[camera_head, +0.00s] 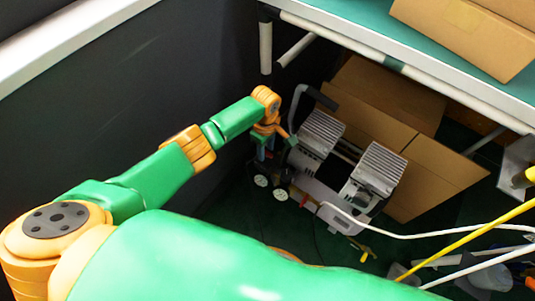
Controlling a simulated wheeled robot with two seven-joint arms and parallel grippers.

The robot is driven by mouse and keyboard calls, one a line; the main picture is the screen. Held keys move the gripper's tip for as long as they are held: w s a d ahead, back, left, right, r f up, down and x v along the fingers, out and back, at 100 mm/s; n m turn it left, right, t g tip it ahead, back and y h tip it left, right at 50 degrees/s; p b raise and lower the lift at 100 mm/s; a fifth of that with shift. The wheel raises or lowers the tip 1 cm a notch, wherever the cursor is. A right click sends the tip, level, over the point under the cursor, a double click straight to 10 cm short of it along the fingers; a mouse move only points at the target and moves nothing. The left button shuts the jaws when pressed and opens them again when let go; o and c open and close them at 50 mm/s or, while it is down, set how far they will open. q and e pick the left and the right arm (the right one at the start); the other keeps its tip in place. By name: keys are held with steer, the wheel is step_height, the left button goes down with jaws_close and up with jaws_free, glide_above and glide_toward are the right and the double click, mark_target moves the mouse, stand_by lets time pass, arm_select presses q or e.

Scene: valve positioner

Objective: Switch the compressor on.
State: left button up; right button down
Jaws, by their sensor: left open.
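The compressor (381,170) stands on the dark floor under the bench, with two grey finned heads, a grey carrying handle (299,97) and white round gauges (279,194) at its front left. My left arm reaches in from the left, and its open gripper (273,144) points down at the compressor's left end, close above the gauges and beside the handle. It holds nothing that I can see. Whether its fingers touch the compressor I cannot tell. The switch cannot be made out. My right gripper is not in view.
Cardboard boxes (448,168) stand behind the compressor under the bench (345,38). The bench edge and its white leg (265,47) are close to my left arm. A dark wall (130,92) is at the left. White and yellow hoses (463,244) cross the lower right.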

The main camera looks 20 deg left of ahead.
arm_select(q)
steer(key=shift+f, duration=0.4)
jaws_close()
